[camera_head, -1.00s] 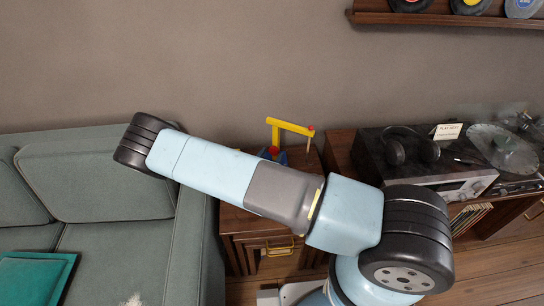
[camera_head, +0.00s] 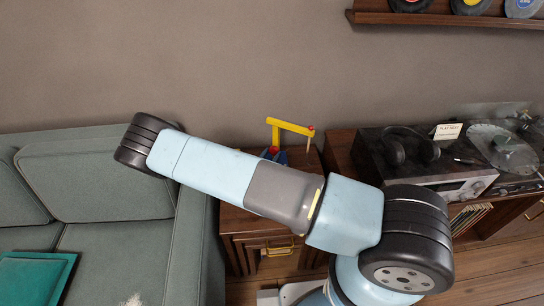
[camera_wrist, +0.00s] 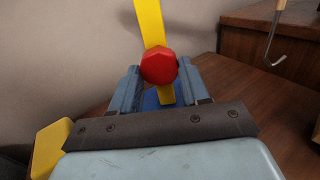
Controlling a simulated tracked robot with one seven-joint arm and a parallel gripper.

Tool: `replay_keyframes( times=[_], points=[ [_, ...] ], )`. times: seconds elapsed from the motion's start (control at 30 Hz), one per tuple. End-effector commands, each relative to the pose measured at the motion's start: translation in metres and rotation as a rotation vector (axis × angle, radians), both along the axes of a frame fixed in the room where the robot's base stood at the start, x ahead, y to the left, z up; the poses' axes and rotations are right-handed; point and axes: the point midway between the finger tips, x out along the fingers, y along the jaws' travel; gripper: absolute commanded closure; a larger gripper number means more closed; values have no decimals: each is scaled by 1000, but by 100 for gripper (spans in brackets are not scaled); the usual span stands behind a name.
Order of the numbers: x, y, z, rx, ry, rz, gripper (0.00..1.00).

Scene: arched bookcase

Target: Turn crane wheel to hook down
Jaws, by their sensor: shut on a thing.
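The toy crane has a yellow mast and arm (camera_head: 290,125), a red part low on the mast and a blue base. It stands on the wooden cabinet, partly hidden behind my arm in the head view. In the wrist view, the red faceted crane wheel (camera_wrist: 159,65) sits in front of the yellow mast (camera_wrist: 150,22). My gripper (camera_wrist: 158,72) has one finger at each side of the wheel and is shut on it. The grey metal hook (camera_wrist: 275,38) hangs at the upper right, apart from the gripper. My gripper is hidden in the head view.
The wooden cabinet (camera_head: 237,222) stands between the green sofa (camera_head: 100,185) and the dark stereo unit (camera_head: 430,165) with headphones and a turntable. The plain wall is close behind the crane. A record shelf (camera_head: 450,18) is at the upper right.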

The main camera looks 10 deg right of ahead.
Motion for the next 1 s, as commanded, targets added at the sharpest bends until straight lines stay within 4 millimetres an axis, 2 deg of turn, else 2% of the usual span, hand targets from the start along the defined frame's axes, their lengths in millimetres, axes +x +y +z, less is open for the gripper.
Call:
replay_keyframes(
  times=[0.37,1.0],
  points=[
    [0,0,0,105,-64,-5,85],
    [1,0,1,604,-364,-7,85]
  ],
)
